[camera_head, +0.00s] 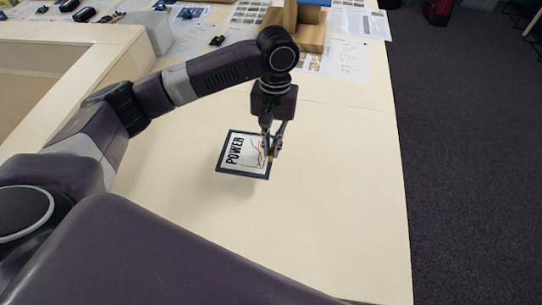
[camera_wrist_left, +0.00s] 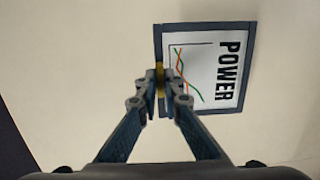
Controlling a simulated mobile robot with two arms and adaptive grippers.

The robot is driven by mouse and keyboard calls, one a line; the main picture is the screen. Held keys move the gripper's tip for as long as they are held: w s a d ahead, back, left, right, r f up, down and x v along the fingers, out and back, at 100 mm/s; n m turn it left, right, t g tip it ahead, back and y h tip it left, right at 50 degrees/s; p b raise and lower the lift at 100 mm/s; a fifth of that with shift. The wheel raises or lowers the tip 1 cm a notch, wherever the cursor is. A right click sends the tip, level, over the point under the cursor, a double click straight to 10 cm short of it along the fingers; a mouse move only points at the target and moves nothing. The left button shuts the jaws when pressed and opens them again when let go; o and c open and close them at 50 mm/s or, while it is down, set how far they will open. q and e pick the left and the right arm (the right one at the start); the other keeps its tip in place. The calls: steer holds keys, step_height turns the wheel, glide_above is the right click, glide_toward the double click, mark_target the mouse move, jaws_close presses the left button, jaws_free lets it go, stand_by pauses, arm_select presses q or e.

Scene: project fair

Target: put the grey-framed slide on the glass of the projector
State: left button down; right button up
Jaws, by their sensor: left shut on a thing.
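The grey-framed slide (camera_head: 238,151) has a dark grey frame, a white face with the word POWER and coloured lines, and a yellow tab on one edge. My left gripper (camera_head: 270,148) is shut on that edge at the tab. In the left wrist view the fingertips (camera_wrist_left: 162,82) close around the yellow tab, and the slide (camera_wrist_left: 205,65) extends to the right. A soft shadow below it suggests it is held a little above the table. I cannot make out the projector or its glass in either view. My right gripper is not in view.
The pale table (camera_head: 340,200) is bare around the slide, with its right edge beside dark carpet (camera_head: 460,160). Brown blocks (camera_head: 310,36) and printed sheets (camera_head: 348,60) lie at the back. A raised pale wooden edge (camera_head: 70,32) stands at the left.

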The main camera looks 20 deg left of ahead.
mark_target(272, 160)
arm_select(q)
steer(key=shift+f, duration=0.8)
step_height(272, 160, down, 3)
steer(key=shift+f+p, duration=0.2)
steer(key=shift+p, duration=0.15)
steer(key=shift+f, duration=0.4)
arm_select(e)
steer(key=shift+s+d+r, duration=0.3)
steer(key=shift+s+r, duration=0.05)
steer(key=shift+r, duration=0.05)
arm_select(q)
steer(key=shift+d, duration=0.1)
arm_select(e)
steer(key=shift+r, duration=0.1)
arm_select(q)
steer(key=c, duration=2.1)
jaws_free()
steer(key=shift+f, duration=0.1)
